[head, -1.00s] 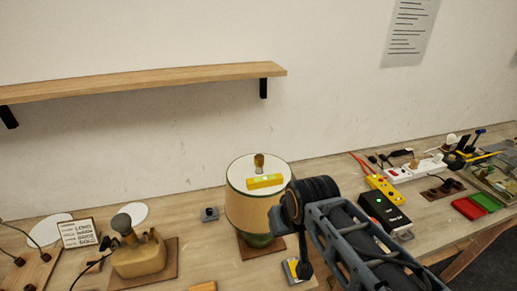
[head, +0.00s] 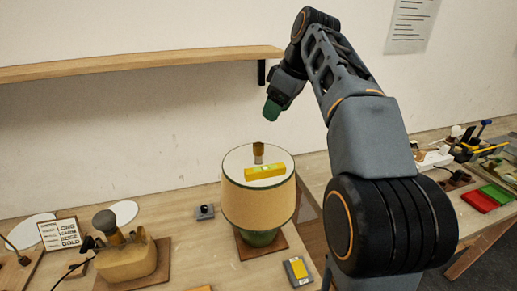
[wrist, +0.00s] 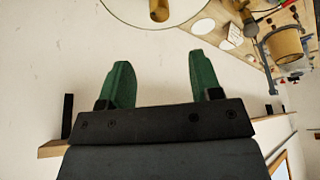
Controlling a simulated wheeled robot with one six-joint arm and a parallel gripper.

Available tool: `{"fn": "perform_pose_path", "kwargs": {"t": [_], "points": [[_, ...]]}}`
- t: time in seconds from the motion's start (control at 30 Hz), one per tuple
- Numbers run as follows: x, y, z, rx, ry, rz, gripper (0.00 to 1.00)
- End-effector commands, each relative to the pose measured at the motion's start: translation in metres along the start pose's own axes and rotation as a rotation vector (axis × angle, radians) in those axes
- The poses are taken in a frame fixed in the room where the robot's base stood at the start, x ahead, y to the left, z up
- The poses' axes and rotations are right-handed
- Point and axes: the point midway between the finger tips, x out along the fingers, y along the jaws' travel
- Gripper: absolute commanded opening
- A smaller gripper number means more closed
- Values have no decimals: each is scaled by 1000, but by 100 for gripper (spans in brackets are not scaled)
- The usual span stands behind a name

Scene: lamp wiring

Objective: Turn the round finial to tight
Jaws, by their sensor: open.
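The brass finial (head: 258,150) stands upright at the centre of the white top of the lampshade (head: 256,205), on a green-based lamp. A yellow spirit level (head: 265,173) lies on the shade top beside it. My gripper (head: 271,110) is above the finial and slightly to its right, with a gap between them. In the wrist view my gripper (wrist: 158,80) shows two green fingers spread apart with nothing between them. The finial (wrist: 160,10) shows there at the top edge, partly cut off, beyond the fingertips. I cannot tell how tight it is.
A wooden shelf (head: 140,62) runs along the wall at the left, behind my gripper. A tan lamp base (head: 125,255), a label card (head: 60,232) and a small grey device (head: 204,212) are on the bench. Red and green trays (head: 485,196) lie at the right.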

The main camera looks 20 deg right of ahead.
Motion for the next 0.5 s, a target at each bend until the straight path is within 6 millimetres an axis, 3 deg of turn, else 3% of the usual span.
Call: {"fn": "perform_pose_path", "kwargs": {"t": [0.17,0.5], "points": [[20,1,0,-15,0,-6,58],[85,0,0,-13,-1,-6,58]]}}
